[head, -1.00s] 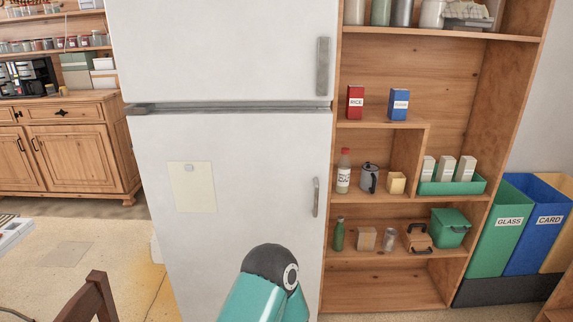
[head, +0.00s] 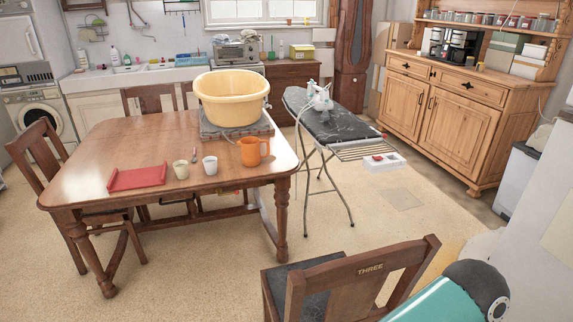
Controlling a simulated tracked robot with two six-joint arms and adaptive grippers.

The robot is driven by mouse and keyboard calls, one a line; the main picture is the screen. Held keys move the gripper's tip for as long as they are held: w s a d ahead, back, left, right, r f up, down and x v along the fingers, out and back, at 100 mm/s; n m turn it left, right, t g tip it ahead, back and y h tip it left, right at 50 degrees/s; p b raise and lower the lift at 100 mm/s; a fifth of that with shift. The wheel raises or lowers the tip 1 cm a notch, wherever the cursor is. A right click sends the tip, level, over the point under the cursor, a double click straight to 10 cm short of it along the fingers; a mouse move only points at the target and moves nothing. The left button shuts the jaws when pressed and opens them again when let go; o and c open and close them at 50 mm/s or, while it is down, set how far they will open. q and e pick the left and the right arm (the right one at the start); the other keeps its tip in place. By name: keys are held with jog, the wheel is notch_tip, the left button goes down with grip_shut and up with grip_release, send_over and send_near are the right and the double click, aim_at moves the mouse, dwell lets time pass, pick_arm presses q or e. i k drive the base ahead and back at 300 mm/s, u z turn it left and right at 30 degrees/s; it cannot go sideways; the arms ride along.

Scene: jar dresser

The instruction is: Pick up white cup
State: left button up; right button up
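A white cup (head: 210,165) stands upright on the wooden table (head: 110,150), near its front edge. A cream or pale green cup (head: 181,170) stands just to its left, and a larger orange mug (head: 253,151) to its right. The white cup is apart from both. Neither of my grippers shows in the head view. Only a teal and dark grey part of my arm shows at the bottom right, far from the table.
A red tray (head: 137,178) and a yellow basin (head: 231,97) are on the table. A chair marked THREE (head: 362,275) stands between me and the table. An ironing board (head: 333,118) stands right of the table. Open floor lies in the middle right.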

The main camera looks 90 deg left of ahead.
aim_at(211, 166)
jog(key=z, duration=1.3)
jog(key=i, duration=0.1)
jog(key=u, duration=2.9)
jog(key=i, duration=0.35)
jog(key=u, duration=2.3)
jog(key=k, duration=0.45)
jog(key=u, duration=0.6)
jog(key=i, duration=1.2)
jog(key=z, duration=0.7)
jog(key=i, duration=0.85)
